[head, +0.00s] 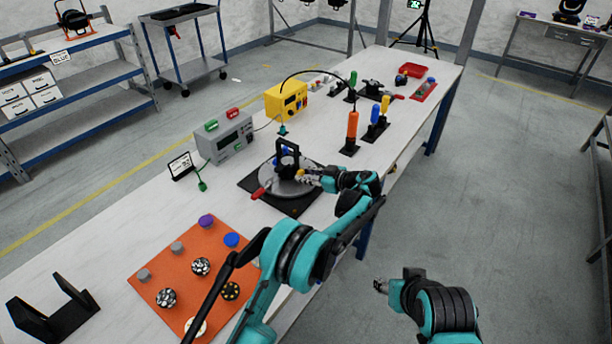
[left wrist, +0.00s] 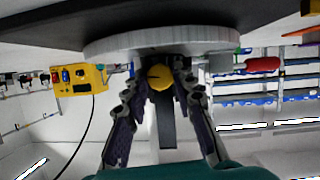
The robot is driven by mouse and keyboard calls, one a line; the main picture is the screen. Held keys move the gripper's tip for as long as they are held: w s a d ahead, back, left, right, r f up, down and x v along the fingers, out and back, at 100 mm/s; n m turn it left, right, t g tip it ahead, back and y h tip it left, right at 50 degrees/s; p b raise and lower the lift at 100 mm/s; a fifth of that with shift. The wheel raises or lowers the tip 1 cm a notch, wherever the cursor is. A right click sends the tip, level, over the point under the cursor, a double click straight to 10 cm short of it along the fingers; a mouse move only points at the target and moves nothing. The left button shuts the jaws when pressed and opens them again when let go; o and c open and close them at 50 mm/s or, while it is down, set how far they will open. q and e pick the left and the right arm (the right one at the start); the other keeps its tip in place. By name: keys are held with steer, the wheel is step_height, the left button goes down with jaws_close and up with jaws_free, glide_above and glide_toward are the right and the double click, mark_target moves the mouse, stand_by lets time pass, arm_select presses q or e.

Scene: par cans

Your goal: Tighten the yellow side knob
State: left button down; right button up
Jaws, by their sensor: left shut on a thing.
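The yellow side knob (left wrist: 160,77) sits between the fingertips of my left gripper (left wrist: 160,84) in the left wrist view, at the side of a black post under the grey round plate (left wrist: 165,40). In the head view my left gripper (head: 312,178) reaches the right side of the grey turntable (head: 282,188), which carries a black upright bracket (head: 286,152). It is shut on the knob, which is mostly covered there. My right gripper (head: 380,286) is over the floor beside the table, away from everything; its fingers are too small to judge.
An orange mat (head: 180,262) with several knobs and a black cradle (head: 50,312) lie on the near left. A grey box (head: 225,138), a yellow power box (head: 287,100) and screwdrivers in stands (head: 351,135) stand around the turntable. A red handle (head: 258,193) sticks out at its left.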

arm_select(q)
steer(key=m+g, duration=0.1)
steer(key=m+g+y, duration=0.1)
steer(key=m, duration=0.1)
steer(key=shift+w+d+m+p, duration=0.1)
steer(key=shift+w+m+p, duration=0.05)
steer(key=shift+m+p, duration=0.2)
steer(key=c, duration=1.2)
jaws_free()
steer(key=v, duration=1.2)
steer(key=shift+f, duration=0.25)
steer(key=shift+d, duration=0.1)
